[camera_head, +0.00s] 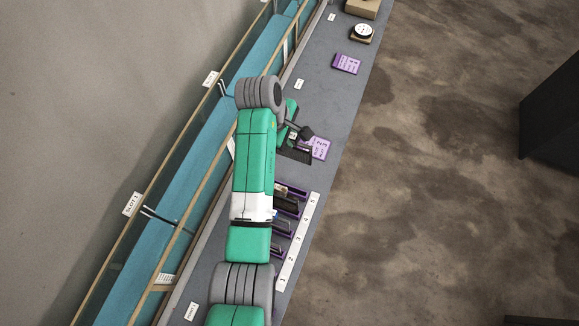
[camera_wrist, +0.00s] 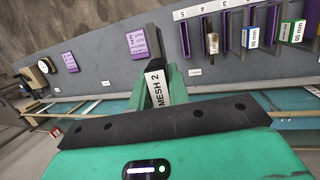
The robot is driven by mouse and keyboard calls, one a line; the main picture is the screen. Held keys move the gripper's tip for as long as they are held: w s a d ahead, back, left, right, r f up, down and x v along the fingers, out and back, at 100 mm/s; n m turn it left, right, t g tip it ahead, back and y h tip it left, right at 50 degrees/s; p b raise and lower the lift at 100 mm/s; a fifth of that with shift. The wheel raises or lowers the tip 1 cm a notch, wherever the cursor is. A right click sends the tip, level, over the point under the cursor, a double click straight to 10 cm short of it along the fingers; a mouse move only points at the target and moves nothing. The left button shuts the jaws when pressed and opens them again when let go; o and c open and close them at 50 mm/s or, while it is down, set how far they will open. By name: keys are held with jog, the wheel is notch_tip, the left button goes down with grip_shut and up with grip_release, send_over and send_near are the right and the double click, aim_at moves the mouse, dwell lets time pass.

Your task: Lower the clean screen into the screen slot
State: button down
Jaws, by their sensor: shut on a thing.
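My gripper (camera_head: 294,137) is over the grey bench, just past the numbered rack, at the end of my green arm. In the wrist view my gripper (camera_wrist: 153,66) is shut on a piece with a white label reading "MESH 2" (camera_wrist: 160,88), which I take to be the screen. A dark flat edge (camera_head: 295,154) shows under the gripper in the head view; most of the screen is hidden. The teal channel with wooden rails runs along the left, with a "SLOT 1" sign (camera_head: 132,204) and another slot sign (camera_head: 210,79). Black brackets (camera_head: 160,217) stand by the first sign.
A rack with purple dividers and a number strip (camera_head: 298,243) holds a brush (camera_wrist: 212,43) and labelled blocks (camera_wrist: 293,30). Purple cards (camera_head: 345,63) lie on the bench (camera_head: 318,85). A round white dial (camera_head: 364,31) and a cardboard box (camera_head: 360,7) stand farther off.

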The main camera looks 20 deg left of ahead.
jog(key=shift+r, duration=0.15)
jog(key=shift+r, duration=2.35)
jog(key=shift+r, duration=1.1)
jog(key=shift+a, duration=0.1)
